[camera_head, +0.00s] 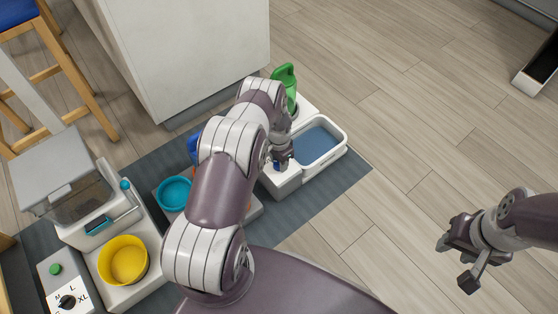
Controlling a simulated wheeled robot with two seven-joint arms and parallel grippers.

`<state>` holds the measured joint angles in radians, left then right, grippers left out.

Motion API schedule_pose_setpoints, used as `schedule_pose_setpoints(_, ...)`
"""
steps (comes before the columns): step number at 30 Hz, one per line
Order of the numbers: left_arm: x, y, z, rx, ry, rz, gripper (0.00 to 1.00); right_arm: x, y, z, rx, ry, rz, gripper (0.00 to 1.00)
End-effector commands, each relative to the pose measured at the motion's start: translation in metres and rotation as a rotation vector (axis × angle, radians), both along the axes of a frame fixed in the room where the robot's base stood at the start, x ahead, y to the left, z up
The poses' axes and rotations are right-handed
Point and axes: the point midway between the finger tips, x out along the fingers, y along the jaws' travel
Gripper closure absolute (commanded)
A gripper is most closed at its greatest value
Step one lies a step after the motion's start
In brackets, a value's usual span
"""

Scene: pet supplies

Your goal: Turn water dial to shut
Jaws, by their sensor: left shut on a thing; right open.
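The water unit is a white basin with blue water (318,146), and its white block (281,184) stands at the basin's near left side. My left gripper (281,160) is over this block, shut on what appears to be the water dial. My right gripper (456,264) is open and empty above the wooden floor at the right, far from the water unit.
A green bottle (286,82) stands behind the basin. A teal bowl (173,193), a yellow bowl (123,260), a feeder with a grey lid (66,165) and a black size dial (67,301) are at the left on a dark mat (338,183). The floor at right is clear.

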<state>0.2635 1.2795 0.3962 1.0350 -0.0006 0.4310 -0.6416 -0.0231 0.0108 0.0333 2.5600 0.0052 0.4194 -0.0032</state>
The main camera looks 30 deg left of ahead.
Motion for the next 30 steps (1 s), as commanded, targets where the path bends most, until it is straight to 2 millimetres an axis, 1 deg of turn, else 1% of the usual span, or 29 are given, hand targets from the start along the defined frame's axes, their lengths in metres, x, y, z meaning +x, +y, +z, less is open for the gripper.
schedule_pose_setpoints(9,0.000,0.000,0.000,0.000,-0.001,0.003,0.88,0.000,0.000,0.000,0.000,0.000,0.000,0.57)
schedule_pose_setpoints(10,0.000,0.000,0.000,0.000,-0.001,0.003,0.51,0.000,0.000,0.000,0.000,0.000,0.000,0.57)
schedule_pose_setpoints(12,0.000,0.000,0.000,0.000,-0.001,0.003,0.32,0.000,0.000,0.000,0.000,0.000,0.000,0.57)
schedule_pose_setpoints(20,0.000,0.000,0.001,0.000,0.000,0.002,0.32,0.000,0.000,0.001,0.000,0.000,0.000,0.57)
schedule_pose_setpoints(22,0.000,0.000,0.007,0.000,-0.001,0.002,0.32,0.000,0.000,0.005,0.000,0.000,0.000,0.57)
schedule_pose_setpoints(23,0.001,0.000,0.013,0.001,-0.001,0.002,0.32,0.000,0.000,0.009,0.000,0.000,0.000,0.57)
schedule_pose_setpoints(26,0.001,0.000,0.039,0.000,-0.002,0.002,0.32,0.000,0.000,0.026,0.000,0.000,0.000,0.57)
schedule_pose_setpoints(30,0.001,0.000,0.079,0.000,-0.002,0.002,0.32,0.000,0.000,0.049,0.000,0.000,0.000,0.57)
